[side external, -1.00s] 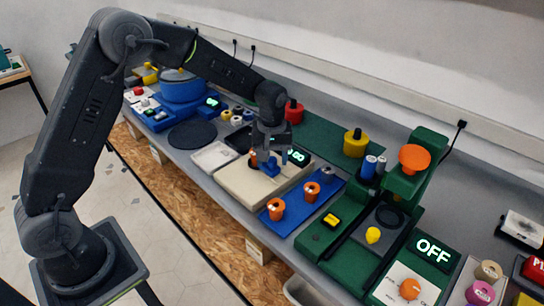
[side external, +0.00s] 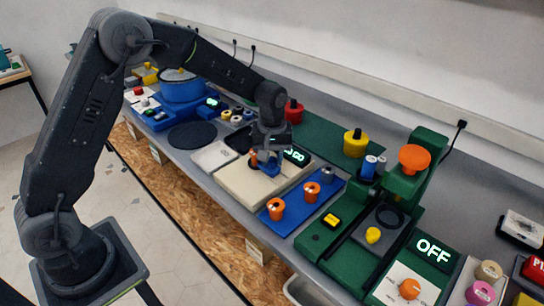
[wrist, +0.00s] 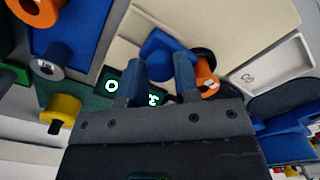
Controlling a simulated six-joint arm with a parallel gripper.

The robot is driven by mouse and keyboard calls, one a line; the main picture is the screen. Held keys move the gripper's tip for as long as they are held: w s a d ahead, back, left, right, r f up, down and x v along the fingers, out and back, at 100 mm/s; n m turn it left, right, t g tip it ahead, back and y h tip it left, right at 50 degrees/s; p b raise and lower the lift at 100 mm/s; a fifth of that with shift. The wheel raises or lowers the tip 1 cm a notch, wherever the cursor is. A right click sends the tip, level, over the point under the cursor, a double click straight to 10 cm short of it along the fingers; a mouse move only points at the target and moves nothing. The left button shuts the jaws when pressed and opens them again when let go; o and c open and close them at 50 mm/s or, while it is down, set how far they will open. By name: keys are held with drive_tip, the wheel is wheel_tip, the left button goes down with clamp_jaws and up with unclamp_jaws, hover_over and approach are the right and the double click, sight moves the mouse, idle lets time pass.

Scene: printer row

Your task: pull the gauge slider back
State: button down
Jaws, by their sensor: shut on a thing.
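The gauge is a beige base (side external: 239,184) with a dark display (side external: 298,156) showing green digits, partly hidden by my gripper. The blue slider (wrist: 163,47) on the beige base lies between and just beyond my two fingertips in the wrist view. My gripper (side external: 268,158) is lowered over the base and shut on the slider. The fingers also show in the wrist view (wrist: 160,78). An orange knob (wrist: 206,78) is close beside one finger. In the side view the fingertips and slider partly merge, so the exact contact is hidden.
A blue board with orange knobs (side external: 276,209) sits to the right of the base, with a green press (side external: 330,246) beyond. A yellow-topped part (side external: 355,143) stands behind. A white pad (side external: 213,157) and a black round mat (side external: 191,135) lie to the left.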

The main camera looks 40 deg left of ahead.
sight(281, 180)
drive_tip(key=shift+d, duration=1.7)
drive_tip(key=c, duration=0.8)
unclamp_jaws()
drive_tip(key=shift+c, duration=0.2)
drive_tip(key=shift+r, duration=0.1)
wheel_tip(281, 180, up, 14)
drive_tip(key=shift+f, duration=0.2)
